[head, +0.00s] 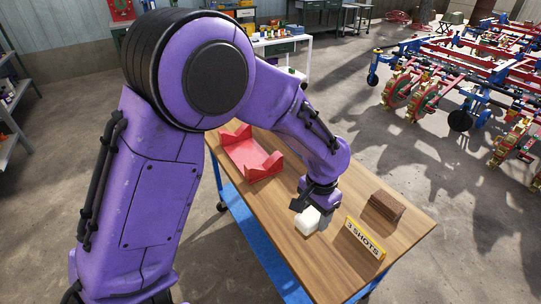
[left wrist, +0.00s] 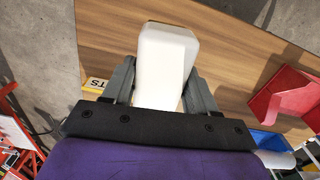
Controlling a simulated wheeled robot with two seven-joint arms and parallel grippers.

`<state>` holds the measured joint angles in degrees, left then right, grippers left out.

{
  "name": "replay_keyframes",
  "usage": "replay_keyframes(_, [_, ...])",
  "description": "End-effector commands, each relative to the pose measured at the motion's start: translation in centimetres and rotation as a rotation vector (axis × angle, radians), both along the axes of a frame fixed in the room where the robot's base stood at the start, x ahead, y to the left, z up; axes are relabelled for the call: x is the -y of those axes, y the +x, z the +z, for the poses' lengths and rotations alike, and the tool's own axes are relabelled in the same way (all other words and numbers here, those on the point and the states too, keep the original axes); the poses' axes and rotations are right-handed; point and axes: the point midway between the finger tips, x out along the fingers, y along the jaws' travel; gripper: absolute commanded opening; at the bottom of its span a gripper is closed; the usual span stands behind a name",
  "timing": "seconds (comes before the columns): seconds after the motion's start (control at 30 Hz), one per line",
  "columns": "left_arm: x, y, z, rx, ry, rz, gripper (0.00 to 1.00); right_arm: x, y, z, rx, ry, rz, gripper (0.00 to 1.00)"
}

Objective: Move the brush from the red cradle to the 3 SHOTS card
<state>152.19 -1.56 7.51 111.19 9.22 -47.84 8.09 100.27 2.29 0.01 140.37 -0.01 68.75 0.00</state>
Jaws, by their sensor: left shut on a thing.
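My left gripper (head: 317,200) is shut on a white block-shaped thing (head: 307,222), which I take to be the brush; no bristles can be made out. It also shows between the two fingers in the left wrist view (left wrist: 165,60). It is over the tabletop, left of the yellow 3 SHOTS card (head: 365,240); I cannot tell whether it touches the wood. Part of the card shows beside the left finger in the wrist view (left wrist: 97,85). The red cradle (head: 250,152) stands empty at the table's far end. My right gripper is not in view.
The wooden table (head: 290,262) has a blue lower frame (head: 250,238). A brown ridged block (head: 386,206) sits just behind the card. The wood between the cradle and the held brush is mostly clear. Farm machinery (head: 450,85) stands well beyond the table.

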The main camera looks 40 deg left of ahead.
Motion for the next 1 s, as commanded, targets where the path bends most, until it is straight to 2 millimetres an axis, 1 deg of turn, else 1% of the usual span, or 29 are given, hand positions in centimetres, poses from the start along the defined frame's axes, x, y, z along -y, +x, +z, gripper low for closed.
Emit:
replay_keyframes(0.03, [0.0,-0.8,0.4,-0.002,-0.004,-0.124,0.23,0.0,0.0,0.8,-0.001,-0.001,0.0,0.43])
replay_keyframes(0.07, [0.1,-1.3,0.5,-0.002,-0.005,-0.223,0.23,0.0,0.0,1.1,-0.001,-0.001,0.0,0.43])
replay_keyframes(0.1, [0.2,-2.1,0.5,-0.003,-0.006,-0.366,0.23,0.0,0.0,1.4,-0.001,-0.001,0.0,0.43])
replay_keyframes(0.17, [0.3,-3.2,0.6,-0.001,-0.007,-0.589,0.23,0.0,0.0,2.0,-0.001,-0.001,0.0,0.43])
replay_keyframes(0.2, [0.4,-3.9,0.7,0.0,-0.006,-0.741,0.23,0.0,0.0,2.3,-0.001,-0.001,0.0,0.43])
replay_keyframes(0.27, [0.7,-5.0,0.8,0.0,-0.008,-0.976,0.23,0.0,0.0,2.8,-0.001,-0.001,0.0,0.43])
replay_keyframes(0.3, [0.9,-5.7,0.9,0.0,-0.007,-1.13,0.23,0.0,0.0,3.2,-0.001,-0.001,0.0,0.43])
replay_keyframes(0.37, [1.2,-6.7,1.1,0.001,-0.007,-1.353,0.23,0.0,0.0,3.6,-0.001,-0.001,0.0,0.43])
replay_keyframes(0.4, [1.5,-7.3,1.2,0.002,-0.006,-1.491,0.23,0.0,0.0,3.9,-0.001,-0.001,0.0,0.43])
replay_keyframes(0.5, [2.0,-8.6,1.5,0.001,-0.005,-1.781,0.23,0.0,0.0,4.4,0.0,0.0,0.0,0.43])
replay_keyframes(0.6, [2.4,-9.3,1.6,0.002,-0.004,-1.973,0.23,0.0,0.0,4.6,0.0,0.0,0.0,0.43])
replay_keyframes(0.63, [2.5,-9.4,1.6,0.001,-0.005,-2.009,0.23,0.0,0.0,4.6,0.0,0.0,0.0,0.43])
replay_keyframes(0.7, [2.6,-9.1,1.4,0.0,-0.004,-2.058,0.23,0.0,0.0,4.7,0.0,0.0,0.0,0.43])
replay_keyframes(0.77, [2.8,-8.1,0.8,-0.001,-0.005,-2.07,0.23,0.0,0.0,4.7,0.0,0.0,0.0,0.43])
replay_keyframes(1.0, [4.0,-1.3,-2.2,-0.001,-0.006,-2.066,0.23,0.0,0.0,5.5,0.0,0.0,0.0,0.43])
